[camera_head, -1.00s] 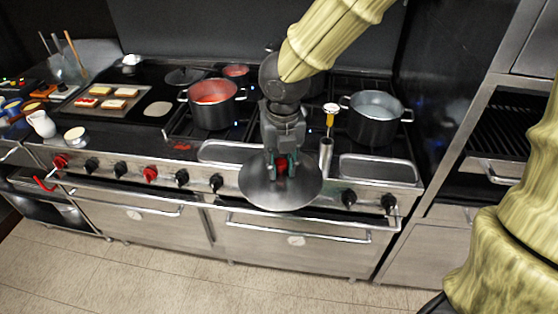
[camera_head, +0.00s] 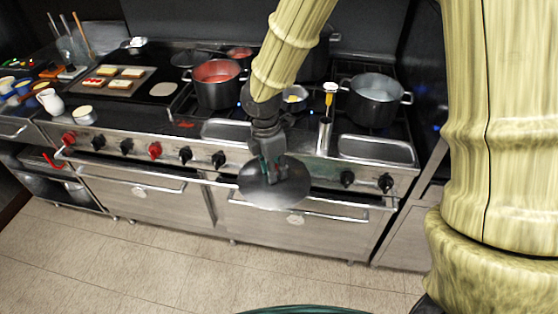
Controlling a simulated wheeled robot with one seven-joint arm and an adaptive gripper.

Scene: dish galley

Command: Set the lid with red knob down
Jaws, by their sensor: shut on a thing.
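The lid (camera_head: 258,194) is a round, dark metal disc in the head view, held in front of the stove's front edge, above the floor. My gripper (camera_head: 272,170) is shut on it from above, at its middle. The red knob is hidden by the fingers in this view. The lid hangs slightly tilted and looks clear of the stove front behind it.
A pot of red sauce (camera_head: 217,85) and a large pot (camera_head: 375,101) stand on the stove (camera_head: 190,135). Shallow steel trays (camera_head: 376,150) lie along its front edge, with a steel cylinder (camera_head: 324,132) between them. Sandwiches on a board (camera_head: 117,84) are at left. The floor (camera_head: 150,255) is clear.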

